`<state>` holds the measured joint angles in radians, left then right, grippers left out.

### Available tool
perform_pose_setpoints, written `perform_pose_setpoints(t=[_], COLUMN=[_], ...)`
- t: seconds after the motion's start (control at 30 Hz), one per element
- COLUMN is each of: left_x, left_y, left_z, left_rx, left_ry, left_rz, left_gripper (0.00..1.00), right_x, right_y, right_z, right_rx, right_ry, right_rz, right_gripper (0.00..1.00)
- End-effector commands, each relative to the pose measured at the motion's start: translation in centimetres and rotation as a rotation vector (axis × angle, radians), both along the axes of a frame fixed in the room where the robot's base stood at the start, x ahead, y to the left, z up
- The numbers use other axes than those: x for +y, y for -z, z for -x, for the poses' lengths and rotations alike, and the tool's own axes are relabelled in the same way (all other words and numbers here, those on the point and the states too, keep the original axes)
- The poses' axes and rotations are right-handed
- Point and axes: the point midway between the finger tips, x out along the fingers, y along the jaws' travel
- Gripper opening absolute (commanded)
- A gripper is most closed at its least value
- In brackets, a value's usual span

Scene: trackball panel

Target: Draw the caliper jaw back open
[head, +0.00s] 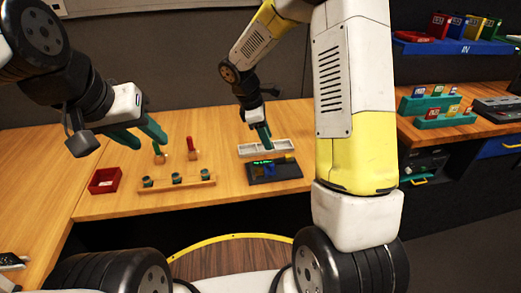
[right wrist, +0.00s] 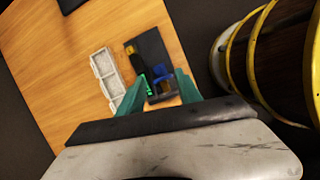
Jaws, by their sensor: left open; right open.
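A dark panel (head: 288,171) lies on the wooden bench, with small green lit text, a blue part (head: 270,170) and a yellow part (head: 290,157). I take it for the caliper device, but its jaw is too small to make out. In the right wrist view, the panel (right wrist: 150,50) lies beyond my fingertips, and the blue part (right wrist: 160,72) shows between them. My right gripper (head: 266,138) is open and empty, over the white tray behind the panel in the head view. My left gripper (head: 141,135) is open and empty, raised over the bench's left side.
A white compartment tray (head: 246,152) stands directly behind the panel. To the left are a wooden rack (head: 205,182) with several green cups, a red box (head: 104,182), and green-handled and red-handled tools (head: 191,146). A side bench at right holds teal racks (head: 445,121).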

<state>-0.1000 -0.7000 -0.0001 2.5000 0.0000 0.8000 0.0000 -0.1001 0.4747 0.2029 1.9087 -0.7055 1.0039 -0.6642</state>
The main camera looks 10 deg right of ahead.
Motion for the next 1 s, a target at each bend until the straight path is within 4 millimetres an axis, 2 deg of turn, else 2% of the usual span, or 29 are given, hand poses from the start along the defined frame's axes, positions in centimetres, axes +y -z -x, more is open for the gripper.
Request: perform_pose_setpoints(t=[0.03,0.2,0.37,0.7,1.0], left_x=[0.0,0.0,0.0,0.0,0.0], left_y=[0.0,0.0,0.0,0.0,0.0], left_z=[0.0,0.0,0.0,0.0,0.0], left_rx=[0.0,0.0,0.0,0.0,0.0], left_ry=[0.0,0.0,0.0,0.0,0.0], left_rz=[0.0,0.0,0.0,0.0,0.0], left_gripper=[0.41,0.41,0.41,0.41,0.41], right_x=[0.4,1.0,0.8,-1.2,-1.9], right_y=[1.8,4.7,6.0,10.8,12.4], right_z=[-0.7,-2.1,-2.3,-2.3,-2.3], right_rx=[0.035,0.09,0.103,0.104,0.101], right_ry=[-0.052,-0.16,-0.182,-0.179,-0.179], right_rz=[0.019,0.057,0.065,0.063,0.063], right_gripper=[0.41,0.41,0.41,0.41,0.41])
